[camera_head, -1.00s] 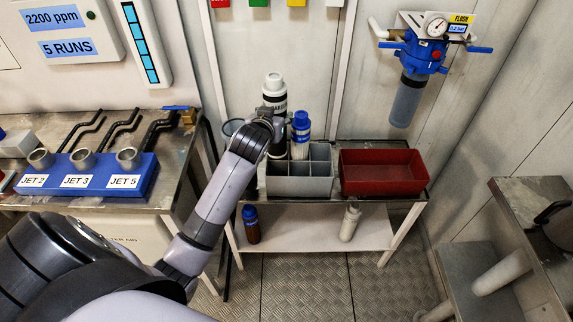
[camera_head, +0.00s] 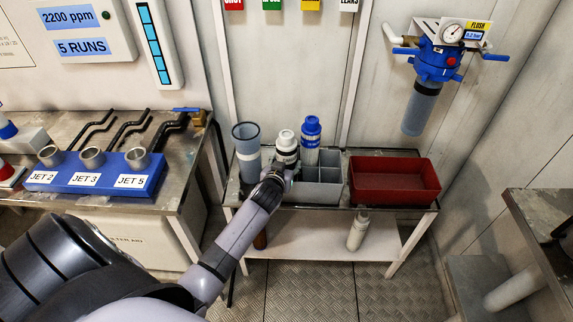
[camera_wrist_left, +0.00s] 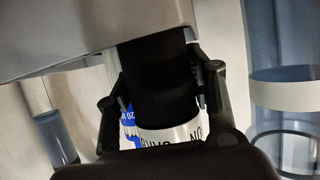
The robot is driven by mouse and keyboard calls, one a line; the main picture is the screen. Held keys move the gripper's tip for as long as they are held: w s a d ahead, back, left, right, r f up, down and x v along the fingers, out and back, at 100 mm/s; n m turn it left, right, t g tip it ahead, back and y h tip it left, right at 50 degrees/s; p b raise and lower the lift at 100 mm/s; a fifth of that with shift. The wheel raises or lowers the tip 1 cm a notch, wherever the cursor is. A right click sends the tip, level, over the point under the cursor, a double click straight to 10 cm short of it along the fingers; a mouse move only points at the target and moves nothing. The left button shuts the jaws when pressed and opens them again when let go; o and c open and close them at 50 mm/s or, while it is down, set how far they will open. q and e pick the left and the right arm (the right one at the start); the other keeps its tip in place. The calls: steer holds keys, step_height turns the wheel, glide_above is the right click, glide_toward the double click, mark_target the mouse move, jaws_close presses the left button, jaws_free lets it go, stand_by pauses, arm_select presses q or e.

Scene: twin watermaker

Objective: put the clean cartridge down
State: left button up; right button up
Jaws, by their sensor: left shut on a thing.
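My left gripper (camera_head: 272,178) is shut on a cartridge with a white cap and dark body (camera_head: 287,149), and holds it upright. The cartridge is at the left part of the grey divided crate (camera_head: 320,194); its lower end is hidden by my gripper, so I cannot tell whether it touches the crate's floor. In the left wrist view, the fingers (camera_wrist_left: 165,115) flank the dark body (camera_wrist_left: 165,75) and a white lettered band. A blue-capped cartridge (camera_head: 311,138) stands just right of it in the crate. My right gripper is not in view.
A blue-grey open cylinder (camera_head: 247,153) stands close left of the held cartridge. A red bin (camera_head: 395,192) is right of the crate. A white bottle (camera_head: 358,230) stands on the lower shelf. The blue jet rack (camera_head: 97,182) is on the left bench.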

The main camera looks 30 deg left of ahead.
arm_select(q)
steer(key=shift+f, duration=0.1)
steer(key=o, duration=1.4)
steer(key=shift+o, duration=0.2)
